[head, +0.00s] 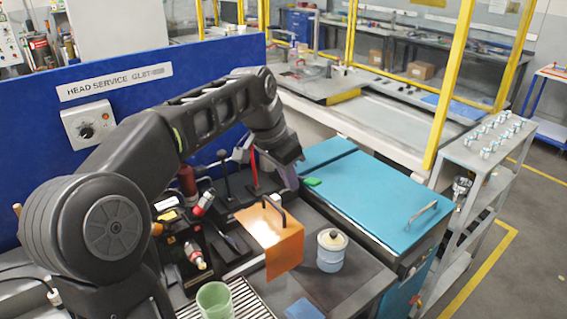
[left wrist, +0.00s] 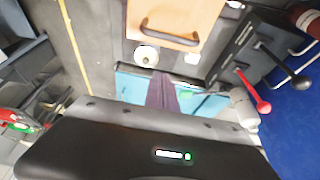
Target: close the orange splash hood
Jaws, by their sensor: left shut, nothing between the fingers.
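The orange splash hood (head: 272,235) sits on the bench in front of me, its bright upper face and a lower face toward the front right both showing. A dark bar handle (head: 272,208) is on its upper part. In the left wrist view the hood (left wrist: 180,14) is at the top edge, with its handle (left wrist: 170,36) below. I cannot tell how far open the hood is. My left gripper (head: 290,182) is behind the hood and apart from the handle. Its fingers (left wrist: 163,92) are shut and empty. My right gripper is not in view.
A teal lid (head: 365,195) with a bar handle is right of the hood. A white-and-blue jar (head: 331,255) stands close to the hood's right. Red (head: 254,172) and black (head: 225,178) levers rise behind it. A green cup (head: 214,300) stands at the front.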

